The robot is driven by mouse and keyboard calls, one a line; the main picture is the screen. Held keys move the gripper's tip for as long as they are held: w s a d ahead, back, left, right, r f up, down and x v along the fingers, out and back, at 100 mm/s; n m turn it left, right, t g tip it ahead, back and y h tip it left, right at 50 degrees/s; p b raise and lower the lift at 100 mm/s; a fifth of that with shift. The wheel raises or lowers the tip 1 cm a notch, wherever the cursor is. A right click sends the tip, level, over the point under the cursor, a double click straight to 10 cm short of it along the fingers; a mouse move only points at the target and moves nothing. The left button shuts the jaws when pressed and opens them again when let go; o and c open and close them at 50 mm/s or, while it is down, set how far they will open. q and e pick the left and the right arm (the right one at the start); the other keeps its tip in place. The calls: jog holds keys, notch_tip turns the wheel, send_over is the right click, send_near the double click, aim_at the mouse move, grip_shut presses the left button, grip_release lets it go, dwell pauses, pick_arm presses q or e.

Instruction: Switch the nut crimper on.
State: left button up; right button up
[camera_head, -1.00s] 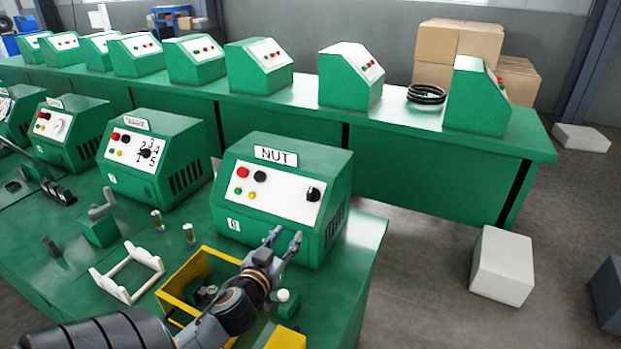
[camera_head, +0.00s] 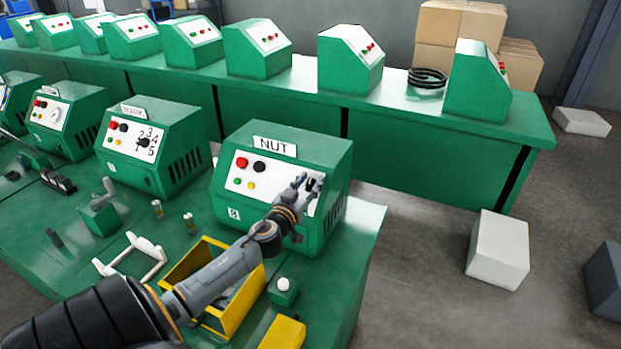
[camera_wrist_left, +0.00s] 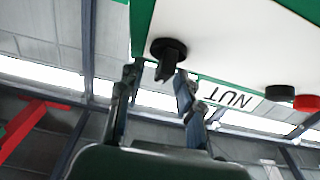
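The nut crimper (camera_head: 281,177) is a green box with a NUT label (camera_head: 275,146) and a white sloped panel. Its panel has a red and a black button at top left, with a small green and a yellow one below. A black rotary knob (camera_wrist_left: 168,52) shows in the left wrist view, where the picture is upside down. My left gripper (camera_head: 309,183) is at the right side of the panel and partly covers the knob. In the left wrist view my left gripper (camera_wrist_left: 155,78) has its fingers apart, with the knob's handle between or just beyond the tips. Contact cannot be told. My right gripper is not in view.
A yellow bin (camera_head: 235,310) lies under my left arm, with a white-knobbed green block (camera_head: 284,292) beside it. Another crimper (camera_head: 152,150) stands to the left. A white stand (camera_head: 130,257) is on the table. More green boxes line the back table.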

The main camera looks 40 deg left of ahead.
pick_arm(q)
jog(key=shift+w+a, duration=0.25)
jog(key=shift+w, duration=0.25)
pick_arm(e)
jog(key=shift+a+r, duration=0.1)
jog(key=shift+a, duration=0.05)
pick_arm(q)
grip_shut()
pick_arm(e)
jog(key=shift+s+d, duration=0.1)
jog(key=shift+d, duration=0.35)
